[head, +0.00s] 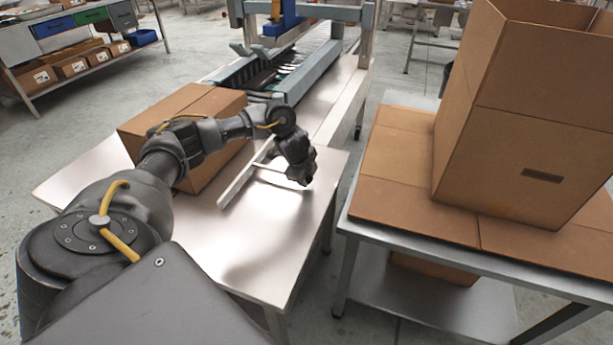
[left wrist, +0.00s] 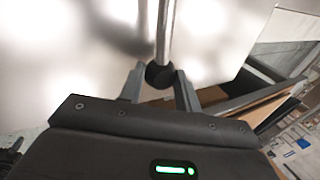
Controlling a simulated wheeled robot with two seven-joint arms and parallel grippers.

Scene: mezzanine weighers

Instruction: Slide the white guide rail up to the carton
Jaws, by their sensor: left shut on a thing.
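The brown carton (head: 190,112) lies on the metal table, partly hidden behind my left arm. The white guide rail (head: 238,186) stands on the table to the right of the carton, with a strip of bare table between them at its near end. My arm covers part of its far end. My left gripper (head: 300,174) is to the right of the rail, low over the table. In the left wrist view its fingers (left wrist: 160,78) are shut on a black knob (left wrist: 159,74) at the end of a metal rod (left wrist: 165,32). My right gripper is out of view.
The metal table (head: 265,240) is bare in front and right of the rail. A conveyor (head: 315,72) leads off behind it. To the right, across a narrow gap, a bench holds flat cardboard (head: 400,190) and a tall open box (head: 520,130). Shelves with small boxes stand far left.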

